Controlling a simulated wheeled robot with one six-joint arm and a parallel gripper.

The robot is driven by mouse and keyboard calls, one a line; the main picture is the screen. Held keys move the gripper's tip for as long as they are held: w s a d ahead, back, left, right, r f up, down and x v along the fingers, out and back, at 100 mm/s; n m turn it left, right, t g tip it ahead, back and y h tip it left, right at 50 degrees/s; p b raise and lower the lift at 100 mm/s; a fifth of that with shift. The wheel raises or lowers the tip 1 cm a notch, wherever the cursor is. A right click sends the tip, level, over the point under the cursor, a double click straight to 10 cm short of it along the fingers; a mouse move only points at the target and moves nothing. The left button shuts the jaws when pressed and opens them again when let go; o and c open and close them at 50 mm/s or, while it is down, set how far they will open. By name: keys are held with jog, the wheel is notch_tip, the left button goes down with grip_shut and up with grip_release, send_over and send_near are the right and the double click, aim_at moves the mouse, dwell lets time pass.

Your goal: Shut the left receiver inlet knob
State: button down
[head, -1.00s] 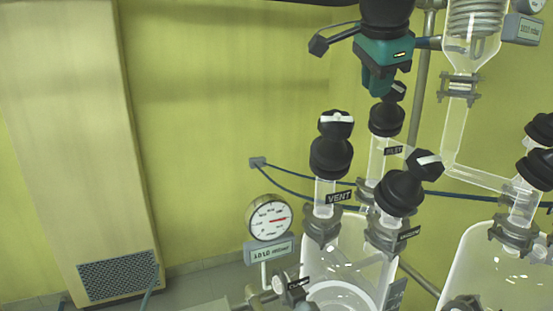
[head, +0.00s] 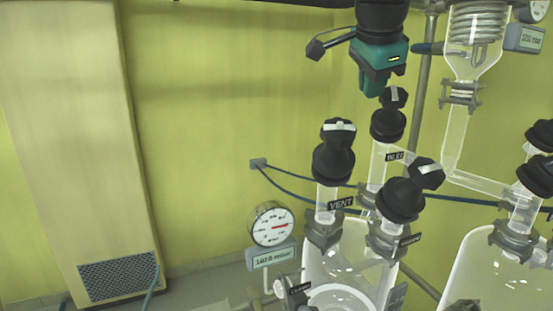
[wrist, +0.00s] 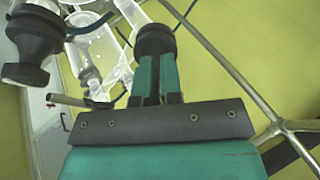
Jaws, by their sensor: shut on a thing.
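The inlet knob (head: 393,97) is black with a pale stripe. It tops a black cap (head: 388,125) on the back neck of the left glass receiver (head: 345,250), by a label partly reading "INLET" (head: 394,157). My teal gripper (head: 377,88) comes down from above, its fingers at this knob. The wrist view shows the two teal fingers (wrist: 157,62) close together, shut on a round black knob (wrist: 155,38). The fingers hide part of the knob, and its exact angle is hard to read.
The vent knob (head: 338,130) stands just left in front, and another striped knob (head: 428,173) at front right. A coil condenser (head: 476,30) and glass tubing rise on the right. A dial gauge (head: 271,225) is at lower left. The space left of the glassware is free.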

jog(key=shift+w+d+f, duration=0.1)
jog(key=shift+w+f, duration=0.1)
jog(key=shift+f, duration=0.2)
jog(key=p+v, duration=0.4)
jog(key=v, duration=0.1)
jog(key=shift+a+r+p, duration=0.25)
jog(key=shift+r+p, duration=0.05)
jog(key=shift+r, duration=0.1)
